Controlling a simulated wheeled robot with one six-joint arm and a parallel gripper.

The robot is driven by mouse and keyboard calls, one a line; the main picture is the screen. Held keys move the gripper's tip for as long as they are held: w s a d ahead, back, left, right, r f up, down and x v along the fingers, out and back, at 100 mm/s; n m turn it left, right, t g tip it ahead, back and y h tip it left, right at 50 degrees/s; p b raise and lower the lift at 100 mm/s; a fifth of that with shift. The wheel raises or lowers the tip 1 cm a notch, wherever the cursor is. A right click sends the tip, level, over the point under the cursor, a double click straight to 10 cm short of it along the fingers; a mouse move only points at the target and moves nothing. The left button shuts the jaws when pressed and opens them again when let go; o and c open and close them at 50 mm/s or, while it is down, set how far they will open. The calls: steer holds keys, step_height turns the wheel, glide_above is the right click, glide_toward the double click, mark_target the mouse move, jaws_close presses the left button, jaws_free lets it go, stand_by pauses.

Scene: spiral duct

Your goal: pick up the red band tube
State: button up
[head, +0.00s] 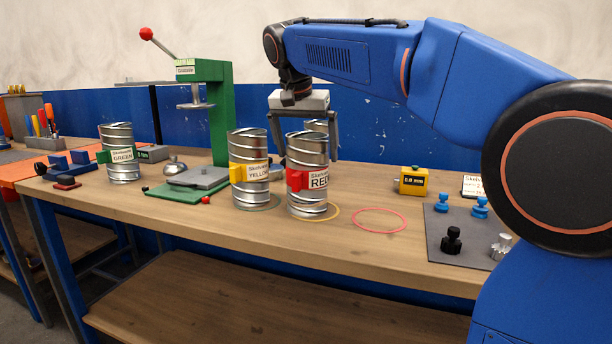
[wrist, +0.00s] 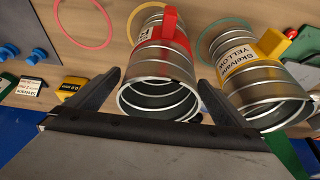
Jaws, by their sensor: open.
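The red band tube (head: 308,201) is a ribbed steel cylinder with a red clip and a "RED" label, upright on the bench in the head view. In the wrist view the red band tube (wrist: 166,62) shows its open end between the fingers. My gripper (head: 305,153) is open and points down, with its fingers to either side of the tube's upper part. In the wrist view my gripper (wrist: 158,80) has a finger on each side, with no clear contact. A further steel rim (head: 316,125) shows behind the red tube, mostly hidden.
The yellow band tube (head: 250,198) stands close on the left, near the left finger. The green band tube (head: 122,168) and a green press (head: 219,120) are farther left. An empty red ring (head: 380,220), a yellow block (head: 411,181) and a grey mat (head: 450,258) lie right.

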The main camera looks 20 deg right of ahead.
steer(key=shift+x, duration=1.55)
steer(key=c, duration=1.3)
